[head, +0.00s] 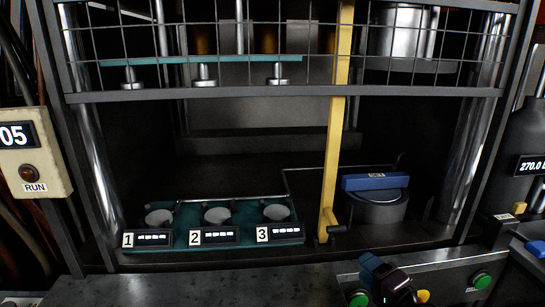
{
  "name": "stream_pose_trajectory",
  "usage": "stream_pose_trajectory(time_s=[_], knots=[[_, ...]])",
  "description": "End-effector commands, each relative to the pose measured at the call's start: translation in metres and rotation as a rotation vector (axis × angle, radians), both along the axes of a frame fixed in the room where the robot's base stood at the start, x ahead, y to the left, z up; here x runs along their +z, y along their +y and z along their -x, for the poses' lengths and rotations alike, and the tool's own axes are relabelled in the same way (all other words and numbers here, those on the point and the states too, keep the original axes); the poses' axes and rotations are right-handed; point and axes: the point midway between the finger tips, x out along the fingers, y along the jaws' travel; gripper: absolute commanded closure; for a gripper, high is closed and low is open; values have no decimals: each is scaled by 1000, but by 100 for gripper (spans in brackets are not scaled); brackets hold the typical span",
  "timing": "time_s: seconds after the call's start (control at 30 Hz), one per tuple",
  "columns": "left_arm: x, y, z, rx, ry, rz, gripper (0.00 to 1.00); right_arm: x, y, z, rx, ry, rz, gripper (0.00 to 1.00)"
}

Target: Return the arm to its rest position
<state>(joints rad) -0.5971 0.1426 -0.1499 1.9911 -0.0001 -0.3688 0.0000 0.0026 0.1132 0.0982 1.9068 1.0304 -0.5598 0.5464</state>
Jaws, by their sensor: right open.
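My left gripper is not in view.
Green buttons (481,280) and a yellow one (422,296) sit on the panel close to my right gripper. Behind are a yellow upright bar (336,130), a teal tray (190,212) with three numbered cups, and a round pot (378,207) with a blue handle (376,182). A wire guard (270,43) hangs above.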

Motion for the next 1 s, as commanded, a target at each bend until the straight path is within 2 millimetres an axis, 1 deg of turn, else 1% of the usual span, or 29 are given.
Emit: stream_pose_trajectory(time_s=[0.03,0.07,0.1,0.17,0.2,0.27,0.3,0.37,0.4,0.5,0.6,0.7,0.83,1.0], knots=[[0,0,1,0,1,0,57,-23,-4,14,-22,25,87,54],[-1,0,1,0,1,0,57,-37,-6,23,-33,38,151,54],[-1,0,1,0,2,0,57,-54,-8,36,-45,54,243,54],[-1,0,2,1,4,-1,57,-80,-12,56,-58,77,386,54],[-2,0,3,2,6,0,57,-95,-15,71,-61,90,480,54],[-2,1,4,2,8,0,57,-116,-18,93,-59,110,621,54],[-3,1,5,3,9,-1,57,-130,-19,109,-52,122,715,54],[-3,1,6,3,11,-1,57,-148,-22,133,-36,139,854,54],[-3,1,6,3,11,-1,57,-159,-23,149,-19,147,944,54],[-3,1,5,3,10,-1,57,-180,-24,186,29,161,1147,54],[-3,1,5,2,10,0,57,-193,-24,216,78,165,1305,54],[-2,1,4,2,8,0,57,-201,-23,235,118,163,1411,54],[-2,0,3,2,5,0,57,-204,-22,246,142,158,1473,54],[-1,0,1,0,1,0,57,-204,-23,247,145,158,1481,54]])
